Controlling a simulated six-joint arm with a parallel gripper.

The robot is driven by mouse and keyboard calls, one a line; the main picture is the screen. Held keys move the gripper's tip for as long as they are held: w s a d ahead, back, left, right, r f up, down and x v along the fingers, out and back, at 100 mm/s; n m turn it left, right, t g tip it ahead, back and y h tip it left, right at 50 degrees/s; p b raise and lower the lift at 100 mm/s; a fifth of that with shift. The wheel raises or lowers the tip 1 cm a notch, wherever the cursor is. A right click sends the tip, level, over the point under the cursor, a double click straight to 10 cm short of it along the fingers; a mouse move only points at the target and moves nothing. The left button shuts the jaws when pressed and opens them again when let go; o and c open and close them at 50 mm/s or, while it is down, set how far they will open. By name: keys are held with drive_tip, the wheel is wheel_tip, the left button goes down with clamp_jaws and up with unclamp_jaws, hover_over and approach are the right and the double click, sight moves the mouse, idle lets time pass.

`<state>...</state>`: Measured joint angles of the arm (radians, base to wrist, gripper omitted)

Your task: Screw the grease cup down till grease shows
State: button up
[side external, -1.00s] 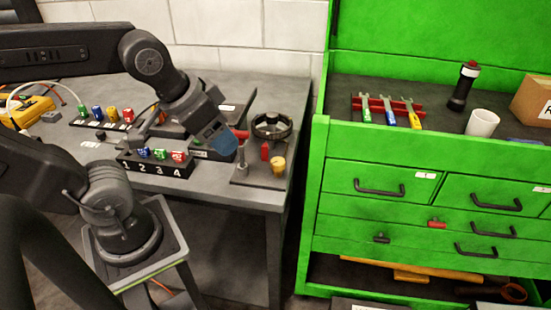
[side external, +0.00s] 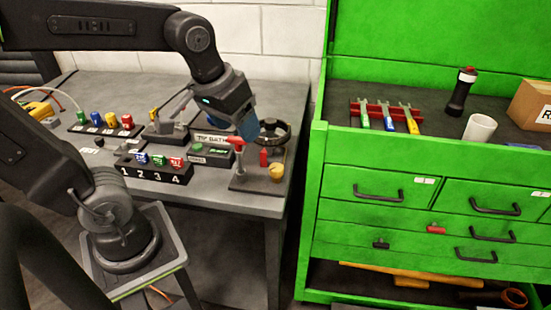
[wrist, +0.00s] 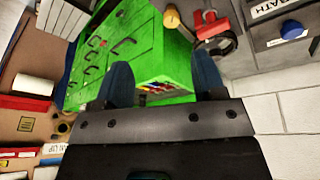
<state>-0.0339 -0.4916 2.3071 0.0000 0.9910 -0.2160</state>
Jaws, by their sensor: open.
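The grease cup appears to be the brass-yellow round cap (side external: 277,171) standing at the right end of a small grey plate (side external: 248,184) near the bench's front right corner. It also shows at the top of the wrist view (wrist: 172,18). My gripper (side external: 248,127) has blue fingers and is above and behind the plate, up and left of the cap and apart from it. In the wrist view its two fingers (wrist: 163,80) are spread with nothing between them. I cannot make out any grease.
A red-handled lever (side external: 235,142) and a small red cylinder (side external: 264,157) stand near the cap. A black handwheel (side external: 274,130) lies behind. A numbered black block (side external: 152,172) is to the left. The green tool cabinet (side external: 345,215) stands right, across a gap.

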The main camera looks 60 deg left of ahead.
sight(277, 167)
drive_tip(key=w+a+f+n+g, duration=0.1)
drive_tip(key=w+f+n+g, duration=0.15)
drive_tip(key=w, duration=0.25)
drive_tip(key=w+a+f+n+g, duration=0.1)
drive_tip(key=w+a+n, duration=0.1)
drive_tip(key=w+n, duration=0.3)
drive_tip(key=shift+m, duration=0.65)
drive_tip(key=f, duration=1.3)
drive_tip(key=shift+w+f, duration=0.25)
drive_tip(key=shift+w, duration=0.15)
drive_tip(key=shift+c, duration=0.4)
drive_tip(key=c, duration=0.8)
drive_tip(key=shift+c, duration=0.2)
drive_tip(key=shift+m, duration=3.1)
